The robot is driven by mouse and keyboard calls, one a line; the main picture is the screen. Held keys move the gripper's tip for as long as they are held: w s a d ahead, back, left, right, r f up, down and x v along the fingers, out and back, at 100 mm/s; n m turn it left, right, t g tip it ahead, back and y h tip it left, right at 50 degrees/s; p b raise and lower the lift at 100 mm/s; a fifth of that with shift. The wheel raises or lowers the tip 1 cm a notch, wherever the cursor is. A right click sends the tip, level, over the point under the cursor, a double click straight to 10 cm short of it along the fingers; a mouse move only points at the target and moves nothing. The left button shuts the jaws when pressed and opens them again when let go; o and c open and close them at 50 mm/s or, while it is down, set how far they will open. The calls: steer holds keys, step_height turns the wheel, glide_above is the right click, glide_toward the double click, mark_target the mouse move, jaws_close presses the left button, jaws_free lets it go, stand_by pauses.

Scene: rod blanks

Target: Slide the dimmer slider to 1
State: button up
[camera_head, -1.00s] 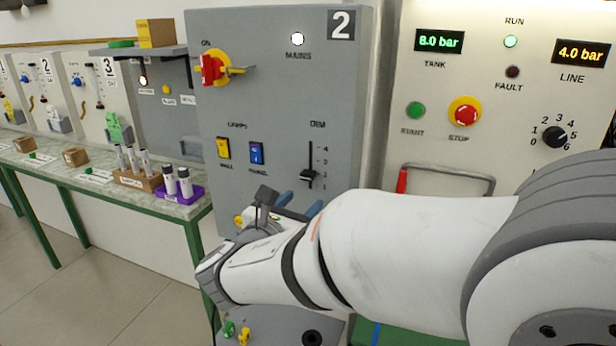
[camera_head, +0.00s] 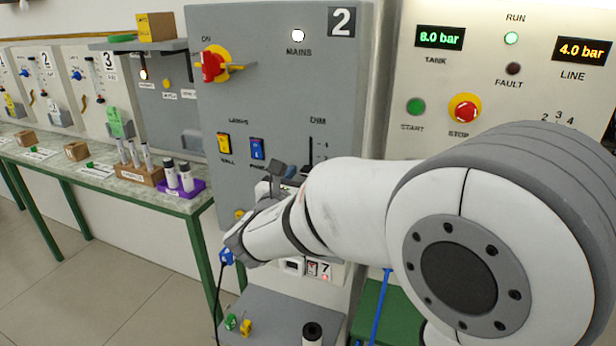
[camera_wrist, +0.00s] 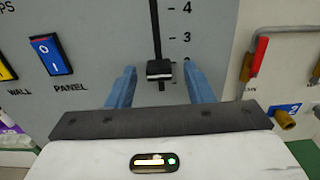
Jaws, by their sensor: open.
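The dimmer slider's black knob (camera_wrist: 160,70) sits low on its vertical slot in the wrist view, below the 3 mark. The lower marks are not visible there. In the head view the slot's upper part (camera_head: 311,148) shows under the DIM label, and my arm hides the knob. My gripper (camera_wrist: 160,82) is open, with one blue finger on each side of the knob. Gaps show between the knob and both fingers; whether either finger touches the panel I cannot tell.
The blue PANEL switch (camera_wrist: 50,54) is left of the slider. The red-yellow MAINS rotary switch (camera_head: 214,65) is higher up. A bench (camera_head: 130,190) with tubes stands at left.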

jaws_close()
stand_by(0.3)
steer(key=shift+f+b, duration=1.6)
steer(key=shift+f, duration=0.25)
jaws_free()
steer(key=shift+r, duration=0.1)
steer(key=shift+s, duration=0.1)
steer(key=v, duration=0.7)
steer(key=shift+s+a+b, duration=0.15)
steer(key=shift+s+b, duration=0.15)
steer(key=shift+b, duration=0.15)
